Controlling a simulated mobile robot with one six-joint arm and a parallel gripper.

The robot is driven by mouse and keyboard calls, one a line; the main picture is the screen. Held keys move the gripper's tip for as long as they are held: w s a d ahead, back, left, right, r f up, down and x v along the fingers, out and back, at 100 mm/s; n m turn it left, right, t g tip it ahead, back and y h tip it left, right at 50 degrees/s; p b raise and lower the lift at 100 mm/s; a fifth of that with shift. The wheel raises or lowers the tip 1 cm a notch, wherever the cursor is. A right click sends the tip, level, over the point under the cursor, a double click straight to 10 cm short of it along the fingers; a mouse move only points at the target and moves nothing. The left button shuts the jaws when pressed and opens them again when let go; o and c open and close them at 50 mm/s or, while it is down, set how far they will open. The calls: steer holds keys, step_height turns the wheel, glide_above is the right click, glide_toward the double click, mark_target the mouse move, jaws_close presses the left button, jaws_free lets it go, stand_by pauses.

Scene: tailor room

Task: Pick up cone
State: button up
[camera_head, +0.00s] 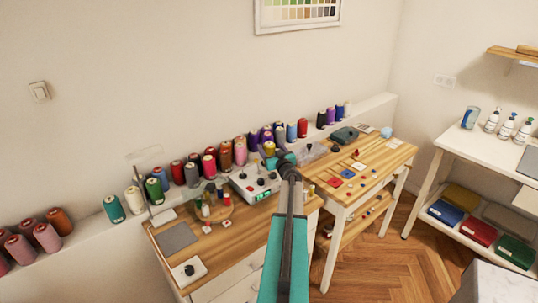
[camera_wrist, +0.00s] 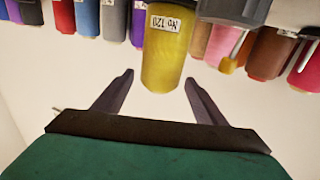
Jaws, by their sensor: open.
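A yellow thread cone (camera_wrist: 166,58) with a white label reading "No 120" appears upside down in the wrist view, at the top middle. My gripper (camera_wrist: 158,82) is open, with one dark finger on each side of the cone's near end. Whether the fingers touch it I cannot tell; a gap shows on both sides. In the head view the yellow cone (camera_head: 269,149) stands just left of my wrist, in front of the row of cones. My gripper's fingers are too small to make out there.
Many coloured cones stand on the white ledge along the wall, including purple ones (camera_head: 254,137) close by. Below is a wooden table (camera_head: 160,240) with a white device (camera_head: 255,186). A second wooden table (camera_head: 390,160) stands right, with a shelf unit (camera_head: 447,140) beyond.

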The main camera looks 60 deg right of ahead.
mark_target(268, 141)
steer(key=shift+p+x, duration=0.85)
steer(key=shift+x, duration=1.75)
steer(key=shift+s, duration=0.1)
steer(key=c, duration=1.3)
steer(key=shift+r, duration=0.15)
step_height(268, 141, up, 18)
steer(key=shift+f, duration=0.15)
